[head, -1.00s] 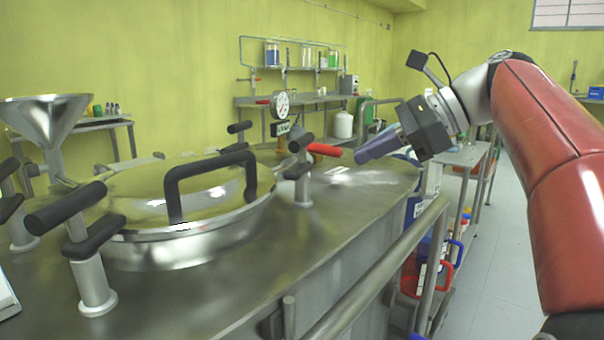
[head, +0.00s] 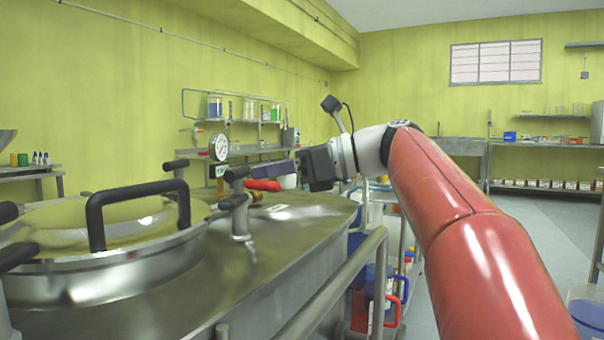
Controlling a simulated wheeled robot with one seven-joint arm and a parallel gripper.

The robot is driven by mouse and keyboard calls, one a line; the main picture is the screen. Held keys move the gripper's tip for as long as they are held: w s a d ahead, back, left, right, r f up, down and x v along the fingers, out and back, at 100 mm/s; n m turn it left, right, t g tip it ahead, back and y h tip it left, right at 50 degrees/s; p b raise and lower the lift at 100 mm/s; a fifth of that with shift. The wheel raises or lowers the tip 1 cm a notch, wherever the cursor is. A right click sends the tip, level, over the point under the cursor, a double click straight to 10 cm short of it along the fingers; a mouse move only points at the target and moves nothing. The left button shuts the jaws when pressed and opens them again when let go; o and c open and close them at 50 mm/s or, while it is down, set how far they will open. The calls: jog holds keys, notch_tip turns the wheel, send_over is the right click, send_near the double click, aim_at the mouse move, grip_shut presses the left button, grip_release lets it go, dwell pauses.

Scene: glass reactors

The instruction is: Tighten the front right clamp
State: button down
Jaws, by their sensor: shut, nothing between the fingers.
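The round steel lid (head: 120,258) with a black arched handle (head: 140,188) sits on the reactor at the left. A clamp (head: 240,215) with a steel post and black grips stands at the right side of the lid. My gripper (head: 256,172) reaches in from the right with its purple-grey fingers shut and empty. The fingertips are beside the clamp's upper black grip; I cannot tell whether they touch. Another clamp (head: 178,166) shows behind the lid. At the left edge, black grips (head: 16,256) of a nearer clamp are cut off.
A red lever (head: 262,185) and a pressure gauge (head: 219,147) are behind the clamp. A steel rail (head: 340,282) runs along the reactor's right side. A shelf cart (head: 395,265) with containers stands beyond it. The floor at the right is mostly clear.

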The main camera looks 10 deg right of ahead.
aim_at(229, 171)
jog(key=shift+x, duration=1.3)
jog(key=shift+s+a+m+t+h, duration=0.1)
jog(key=shift+a+m+t+h, duration=0.05)
jog(key=shift+m+t, duration=0.25)
jog(key=shift+s+a+m+t+h, duration=0.15)
jog(key=shift+m+t, duration=0.15)
jog(key=shift+t, duration=0.2)
jog(key=shift+s+a+r+m+t+h+p, duration=0.1)
jog(key=shift+a+m+t+h+p, duration=0.1)
jog(key=shift+m+t+h+p, duration=0.25)
jog(key=shift+s+a+r+m+t+h+p, duration=0.1)
jog(key=shift+a+m+t+h+p, duration=0.15)
jog(key=shift+m+t, duration=0.3)
jog(key=m+t+h+p, duration=0.1)
jog(key=a+m+t+h+p, duration=0.1)
jog(key=t+p, duration=0.1)
jog(key=shift+s+a+r, duration=0.1)
jog(key=shift+s+r, duration=0.05)
jog(key=m+t+h+p, duration=0.1)
jog(key=p, duration=0.1)
jog(key=a+m+t+h+p, duration=0.1)
jog(key=m+h+p, duration=0.1)
jog(key=shift+w+a+h+p, duration=0.2)
jog(key=shift+a+h+p, duration=0.05)
jog(key=shift+h+p, duration=0.1)
jog(key=shift+w+a+f+p, duration=0.25)
jog(key=shift+a+f+p, duration=0.15)
jog(key=shift+p, duration=0.4)
jog(key=shift+a+r, duration=0.1)
